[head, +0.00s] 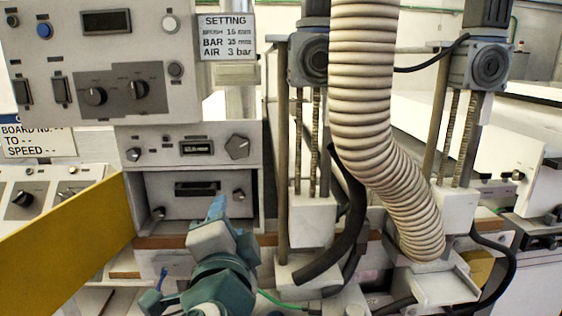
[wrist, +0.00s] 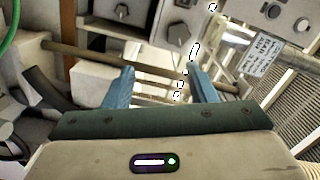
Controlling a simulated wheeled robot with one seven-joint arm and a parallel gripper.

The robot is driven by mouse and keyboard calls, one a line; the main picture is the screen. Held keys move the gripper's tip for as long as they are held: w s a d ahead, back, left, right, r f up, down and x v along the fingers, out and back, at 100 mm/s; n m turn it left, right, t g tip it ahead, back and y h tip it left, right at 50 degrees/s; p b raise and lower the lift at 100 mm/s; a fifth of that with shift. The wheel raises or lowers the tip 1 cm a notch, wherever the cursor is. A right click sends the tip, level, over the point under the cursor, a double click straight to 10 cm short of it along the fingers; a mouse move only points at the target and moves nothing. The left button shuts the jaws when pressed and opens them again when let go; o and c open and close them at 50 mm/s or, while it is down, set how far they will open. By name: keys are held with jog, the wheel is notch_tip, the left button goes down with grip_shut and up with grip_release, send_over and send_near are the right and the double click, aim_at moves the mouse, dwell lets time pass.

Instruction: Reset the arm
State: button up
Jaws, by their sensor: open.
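My gripper (wrist: 160,92) shows in the wrist view with its two blue fingers spread apart and nothing held between them. In the head view my arm is at the bottom centre, in front of the lower control unit. A blue finger of my gripper (head: 217,207) points up there; the other finger is not clear in that view. Beyond the fingers in the wrist view are a rod, a pale block and panel parts.
A yellow board (head: 70,250) slants at left. A large ribbed hose (head: 362,80) hangs right of my arm. Posts and dark cables crowd the middle.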

jog(key=w+d+f+n+g+y+p, duration=0.1)
jog(key=d+f+n+g+y+p, duration=0.2)
jog(key=d+f+n+g+p, duration=0.5)
jog(key=s+d+f+n+g+h, duration=0.2)
jog(key=s+d+f+g, duration=0.1)
jog(key=d, duration=0.4)
jog(key=s+d+f+n+g+h, duration=0.2)
jog(key=s+d+g, duration=0.2)
jog(key=s+d, duration=0.2)
jog(key=shift+s+d+f+n+h, duration=0.15)
jog(key=shift+d+f+n+h, duration=0.25)
jog(key=shift+d, duration=0.4)
jog(key=c, duration=0.3)
